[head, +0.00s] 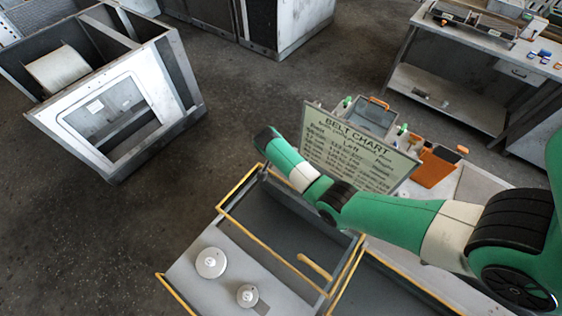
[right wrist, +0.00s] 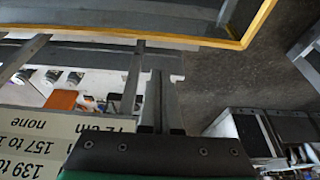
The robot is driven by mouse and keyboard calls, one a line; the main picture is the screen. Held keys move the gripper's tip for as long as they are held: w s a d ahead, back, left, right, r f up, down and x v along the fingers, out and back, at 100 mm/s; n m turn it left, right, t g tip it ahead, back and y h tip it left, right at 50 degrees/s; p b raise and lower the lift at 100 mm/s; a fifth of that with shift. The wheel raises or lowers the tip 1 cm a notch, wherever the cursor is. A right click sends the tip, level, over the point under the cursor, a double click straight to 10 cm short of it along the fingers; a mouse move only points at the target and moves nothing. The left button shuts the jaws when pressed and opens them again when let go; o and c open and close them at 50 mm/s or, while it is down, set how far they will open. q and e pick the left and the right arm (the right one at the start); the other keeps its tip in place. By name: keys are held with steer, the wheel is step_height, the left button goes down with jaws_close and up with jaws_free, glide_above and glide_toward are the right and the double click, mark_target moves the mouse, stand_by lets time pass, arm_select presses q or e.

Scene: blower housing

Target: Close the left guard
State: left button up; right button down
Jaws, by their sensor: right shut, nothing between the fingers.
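A grey housing with yellow-edged guard frames stands at the bottom centre of the head view. One yellow-edged guard (head: 262,243) borders a dark recess, beside a grey panel with two round pulleys (head: 211,262). A yellow handle (head: 315,267) shows at the recess. I cannot tell which frame is the left guard or how far it stands open. My right arm reaches in from the right over the housing; its fingers are not clear there. In the right wrist view my right gripper (right wrist: 147,75) is shut and empty, below a yellow-edged panel (right wrist: 236,42). My left gripper is out of view.
A belt chart board (head: 352,150) stands behind my right forearm; it also shows in the right wrist view (right wrist: 38,145). A metal frame (head: 125,105) stands at left and a workbench (head: 480,40) at upper right. The floor between is clear.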

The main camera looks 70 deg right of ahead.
steer(key=a+f, duration=0.1)
steer(key=w+a+f, duration=0.1)
steer(key=a, duration=0.1)
steer(key=shift+f, duration=0.15)
steer(key=shift+a, duration=0.1)
